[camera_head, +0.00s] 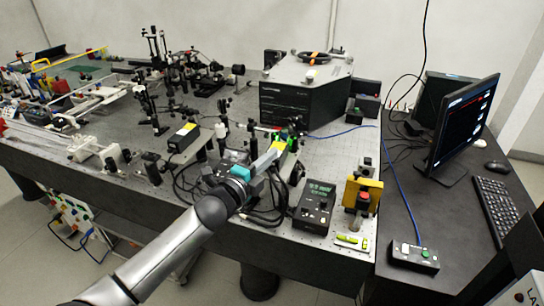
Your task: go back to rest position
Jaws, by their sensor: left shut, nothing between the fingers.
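My left arm comes in from the bottom left and reaches over the front edge of the optical bench (225,215). My left gripper (274,153) is over the bench's front middle, with its fingers together and nothing visible between them. Its tips are close to a small green and yellow part (291,136) in the picture; I cannot tell whether they touch. Part of the bench behind the wrist is hidden. My right gripper does not show.
A black meter with a green display (314,204) and a yellow mount with a red knob (362,195) stand right of the gripper. Optical mounts and cables crowd the bench. A black spectrometer box (290,105) stands behind. A monitor (466,122) and keyboard (495,207) are at right.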

